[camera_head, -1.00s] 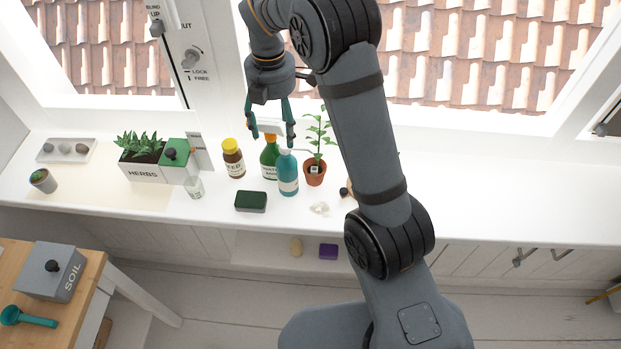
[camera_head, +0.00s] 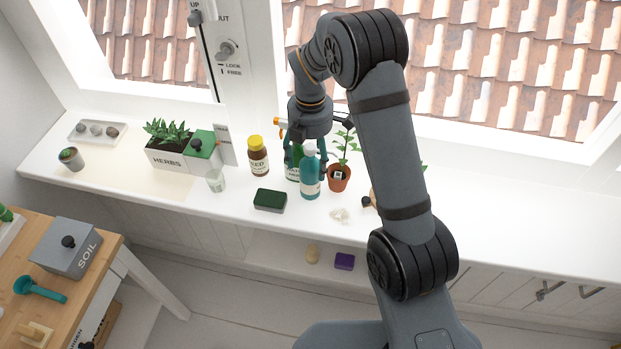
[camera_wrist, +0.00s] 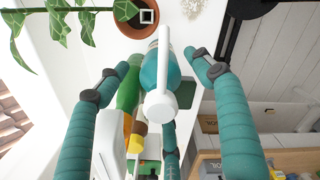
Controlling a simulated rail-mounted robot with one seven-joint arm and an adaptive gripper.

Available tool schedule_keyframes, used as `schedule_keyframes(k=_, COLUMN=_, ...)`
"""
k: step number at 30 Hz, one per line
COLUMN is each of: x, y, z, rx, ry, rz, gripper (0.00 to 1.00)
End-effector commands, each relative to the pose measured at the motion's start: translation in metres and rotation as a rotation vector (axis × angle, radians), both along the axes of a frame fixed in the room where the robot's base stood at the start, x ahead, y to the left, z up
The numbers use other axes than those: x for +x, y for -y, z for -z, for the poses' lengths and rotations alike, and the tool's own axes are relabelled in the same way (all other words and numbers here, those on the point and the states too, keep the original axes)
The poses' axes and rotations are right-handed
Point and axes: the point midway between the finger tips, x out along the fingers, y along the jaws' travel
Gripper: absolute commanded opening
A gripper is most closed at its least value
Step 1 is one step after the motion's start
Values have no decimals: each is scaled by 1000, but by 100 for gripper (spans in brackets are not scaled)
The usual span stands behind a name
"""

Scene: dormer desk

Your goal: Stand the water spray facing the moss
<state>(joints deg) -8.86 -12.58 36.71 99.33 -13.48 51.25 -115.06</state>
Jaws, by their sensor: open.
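A green bottle labelled like water spray (camera_head: 292,172), with a white head and orange nozzle (camera_head: 277,121), stands upright on the white sill. Its nozzle points left. A teal bottle (camera_head: 310,182) with a white pump top stands just in front of it. My gripper (camera_head: 306,158) is open and low over these two bottles. In the wrist view, my gripper's teal fingers (camera_wrist: 155,75) spread around the teal bottle (camera_wrist: 157,72), while the green bottle (camera_wrist: 128,92) and its white head (camera_wrist: 109,138) are by the left finger. I cannot identify the moss for certain.
A brown bottle with a yellow cap (camera_head: 257,157) stands left. A potted plant (camera_head: 339,177) is close on the right. The HERBS planter (camera_head: 168,158) is further left.

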Motion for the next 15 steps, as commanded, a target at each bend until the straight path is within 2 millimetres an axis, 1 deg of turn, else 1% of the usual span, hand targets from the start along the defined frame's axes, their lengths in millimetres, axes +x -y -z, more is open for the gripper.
schedule_keyframes(k=1, x=-3, y=1, z=6, rx=-2, ry=-6, rz=-1, gripper=66)
schedule_keyframes(k=3, x=-2, y=0, z=17, rx=-1, ry=-4, rz=-3, gripper=66)
schedule_keyframes(k=6, x=-2, y=0, z=27, rx=-1, ry=-1, rz=-2, gripper=66)
schedule_keyframes(k=9, x=-1, y=0, z=30, rx=0, ry=0, rz=-1, gripper=66)
schedule_keyframes(k=14, x=-1, y=0, z=30, rx=1, ry=1, rz=-1, gripper=66)
schedule_keyframes(k=15, x=-1, y=0, z=30, rx=1, ry=1, rz=-1, gripper=65)
